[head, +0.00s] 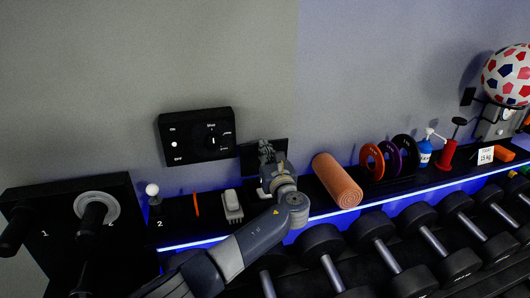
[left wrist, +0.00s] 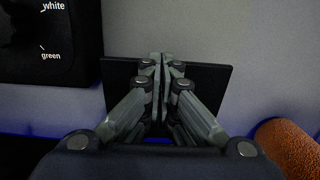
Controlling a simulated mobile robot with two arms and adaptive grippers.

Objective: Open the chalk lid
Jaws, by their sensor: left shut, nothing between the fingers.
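My left gripper (head: 266,148) is shut and empty, with its fingers held together in the left wrist view (left wrist: 158,62). It is in front of a flat dark panel (head: 248,158) that stands behind the shelf, by the wall. The panel also shows behind the fingers in the left wrist view (left wrist: 216,82). It may be the chalk lid, but no label shows. My gripper and arm hide its middle and whatever is below it. I cannot tell whether the fingers touch it. My right gripper is not in view.
A black control box (head: 190,137) is on the wall to the left. A light grey block (head: 232,206) stands left of my wrist, and an orange foam roller (head: 337,181) lies to the right. Dumbbells (head: 378,245) line the rack below the shelf.

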